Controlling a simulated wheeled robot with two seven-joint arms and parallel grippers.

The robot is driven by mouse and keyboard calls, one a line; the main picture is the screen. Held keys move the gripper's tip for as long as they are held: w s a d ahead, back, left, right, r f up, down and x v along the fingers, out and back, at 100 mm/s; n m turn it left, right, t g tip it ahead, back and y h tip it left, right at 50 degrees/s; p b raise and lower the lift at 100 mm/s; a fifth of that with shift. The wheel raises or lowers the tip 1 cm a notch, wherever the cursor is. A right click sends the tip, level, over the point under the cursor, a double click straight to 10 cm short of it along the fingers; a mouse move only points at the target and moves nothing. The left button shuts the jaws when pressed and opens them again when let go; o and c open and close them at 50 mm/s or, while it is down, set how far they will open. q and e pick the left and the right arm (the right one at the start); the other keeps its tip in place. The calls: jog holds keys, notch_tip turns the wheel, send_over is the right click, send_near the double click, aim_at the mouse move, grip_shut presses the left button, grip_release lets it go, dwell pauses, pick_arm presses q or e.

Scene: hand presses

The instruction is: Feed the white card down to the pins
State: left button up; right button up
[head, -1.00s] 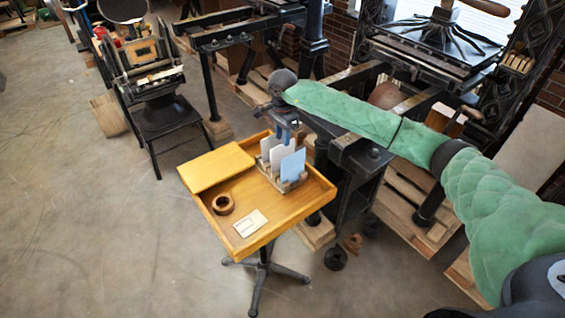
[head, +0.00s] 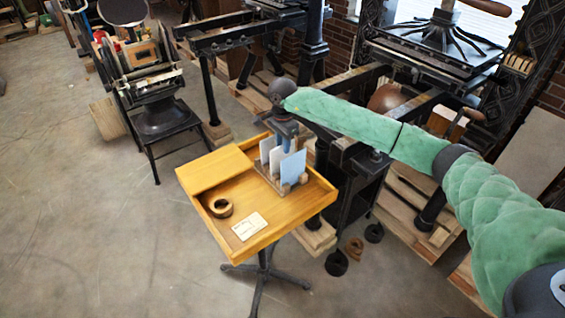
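A wooden rack (head: 272,186) on the tilted-looking wooden tray table holds upright cards. One white card (head: 277,160) stands in the middle, another pale card (head: 265,149) stands to its left, and a light blue card (head: 293,168) stands in front at the right. My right gripper (head: 287,143) points down over the rack, with its blue fingers close to the card tops. Whether it is open or shut on a card is too small to tell. I cannot make out any pins. My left gripper is not in view.
The wooden tray table (head: 276,232) also carries a flat wooden board (head: 213,169), a brown ring (head: 220,206) and a flat cream piece (head: 249,226). A small black press (head: 160,110) stands at the left. Large presses stand behind. Floor at the left is open.

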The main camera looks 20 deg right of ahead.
grip_shut()
jog(key=shift+r, duration=0.15)
jog(key=shift+r, duration=1.35)
jog(key=shift+r, duration=0.1)
jog(key=shift+r, duration=2.9)
